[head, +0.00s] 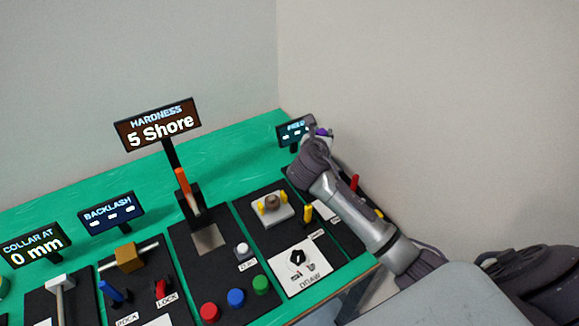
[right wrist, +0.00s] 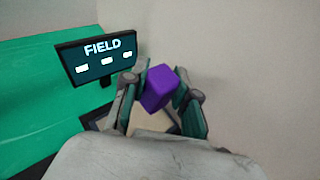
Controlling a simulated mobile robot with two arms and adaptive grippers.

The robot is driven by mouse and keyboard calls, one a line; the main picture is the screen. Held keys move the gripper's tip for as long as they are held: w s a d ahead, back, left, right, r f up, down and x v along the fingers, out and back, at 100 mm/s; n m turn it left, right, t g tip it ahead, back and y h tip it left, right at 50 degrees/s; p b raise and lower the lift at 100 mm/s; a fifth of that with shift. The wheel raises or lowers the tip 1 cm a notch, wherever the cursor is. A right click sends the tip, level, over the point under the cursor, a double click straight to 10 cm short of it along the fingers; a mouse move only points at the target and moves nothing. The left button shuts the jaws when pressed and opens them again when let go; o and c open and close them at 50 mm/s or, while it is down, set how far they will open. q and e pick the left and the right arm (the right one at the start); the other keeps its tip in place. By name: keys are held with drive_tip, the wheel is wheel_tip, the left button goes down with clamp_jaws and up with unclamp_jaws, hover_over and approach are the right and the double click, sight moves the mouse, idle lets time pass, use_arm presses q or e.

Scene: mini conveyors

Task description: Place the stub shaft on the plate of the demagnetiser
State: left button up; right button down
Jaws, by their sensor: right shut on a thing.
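My right gripper (head: 320,136) is at the far right of the bench, in front of the FIELD display. In the right wrist view, the right gripper (right wrist: 160,95) is shut on a purple block-like piece, which I take as the stub shaft (right wrist: 159,88). The piece looks tilted between the fingers. A little purple of the stub shaft (head: 322,132) shows in the head view. A pale beige surface, likely the demagnetiser plate (right wrist: 150,123), shows below and behind it, partly hidden by the fingers. I cannot tell whether they touch. My left gripper is out of view.
The FIELD display (right wrist: 100,55) stands left of the gripper in the wrist view. The HARDNESS display (head: 157,123) and a unit with a DRAW dial (head: 297,257) stand further left. Bare green bench (head: 235,145) lies behind the units.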

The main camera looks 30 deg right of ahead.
drive_tip(key=f, duration=0.9)
drive_tip(key=shift+w, duration=0.35)
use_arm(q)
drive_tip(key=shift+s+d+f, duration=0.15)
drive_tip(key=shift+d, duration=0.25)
use_arm(e)
drive_tip(key=shift+f, duration=0.4)
drive_tip(key=c, duration=0.9)
unclamp_jaws()
drive_tip(key=shift+f, duration=0.1)
drive_tip(key=shift+s+a, duration=0.1)
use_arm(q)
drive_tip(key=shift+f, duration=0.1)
use_arm(e)
drive_tip(key=v, duration=1.1)
drive_tip(key=shift+s+a+r, duration=0.2)
drive_tip(key=shift+a+r, duration=0.05)
drive_tip(key=shift+r, duration=0.1)
